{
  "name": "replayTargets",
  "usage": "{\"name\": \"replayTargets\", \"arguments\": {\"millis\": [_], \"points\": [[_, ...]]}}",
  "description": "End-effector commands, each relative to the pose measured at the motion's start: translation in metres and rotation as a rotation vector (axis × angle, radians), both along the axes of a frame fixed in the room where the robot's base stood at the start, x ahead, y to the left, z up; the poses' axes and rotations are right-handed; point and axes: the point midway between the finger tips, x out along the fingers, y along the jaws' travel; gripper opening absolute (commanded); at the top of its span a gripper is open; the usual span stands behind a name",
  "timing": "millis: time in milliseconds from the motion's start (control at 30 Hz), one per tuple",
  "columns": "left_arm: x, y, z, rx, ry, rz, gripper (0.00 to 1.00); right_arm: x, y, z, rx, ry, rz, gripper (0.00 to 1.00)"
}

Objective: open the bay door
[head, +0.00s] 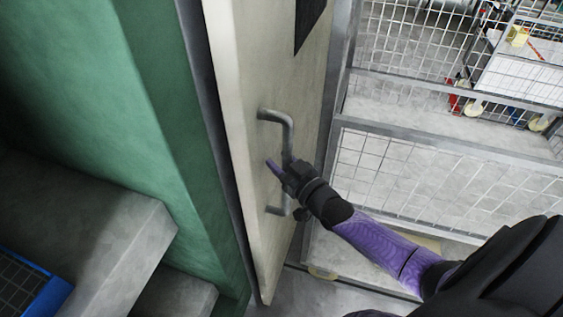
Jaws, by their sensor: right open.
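The bay door (240,130) is a cream panel seen at a steep angle in the head view, standing beside a green wall. A grey D-shaped handle (276,117) is fixed to its face. My right gripper (276,172) is at the handle's middle, with its arm coming in from the lower right. Its jaws are open, and one purple finger shows close to the door face. Whether the handle bar lies between the fingers or touches them is hidden by the gripper. My left gripper is not in view.
A wire mesh fence (400,170) with grey rails stands to the right of the door. The green wall (110,100) and a concrete ledge (100,235) fill the left. A blue-edged object (48,293) lies at the lower left.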

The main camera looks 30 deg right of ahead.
Motion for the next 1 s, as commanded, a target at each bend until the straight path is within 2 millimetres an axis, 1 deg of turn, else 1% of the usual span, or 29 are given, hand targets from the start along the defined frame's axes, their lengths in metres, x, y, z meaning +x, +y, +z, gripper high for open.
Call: {"name": "replayTargets", "arguments": {"millis": [167, 200, 267, 300, 367, 400, 633, 1000], "points": [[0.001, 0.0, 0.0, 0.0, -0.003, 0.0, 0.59, 0.0, 0.0, 0.0, 0.0, 0.0, 0.0, 0.46], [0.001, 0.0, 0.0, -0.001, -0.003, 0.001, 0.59, 0.0, 0.0, 0.0, 0.0, 0.0, 0.0, 0.38], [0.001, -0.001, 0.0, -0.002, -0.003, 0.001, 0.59, 0.0, 0.0, 0.0, 0.0, 0.0, 0.0, 0.25], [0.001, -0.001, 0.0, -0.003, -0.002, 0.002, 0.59, 0.0, 0.0, 0.0, 0.0, 0.0, 0.0, 0.17], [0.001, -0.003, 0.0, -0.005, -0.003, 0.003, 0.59, 0.0, 0.0, 0.0, 0.0, 0.0, 0.0, 0.04], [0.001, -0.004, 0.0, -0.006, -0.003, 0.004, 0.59, 0.0, 0.0, 0.0, 0.0, 0.0, 0.0, 0.0], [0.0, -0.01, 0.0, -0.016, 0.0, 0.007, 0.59, 0.0, 0.0, 0.0, 0.0, 0.0, 0.0, 0.0], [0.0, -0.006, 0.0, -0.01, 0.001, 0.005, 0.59, -0.001, 0.0, 0.0, 0.0, 0.0, 0.0, 0.0]]}}
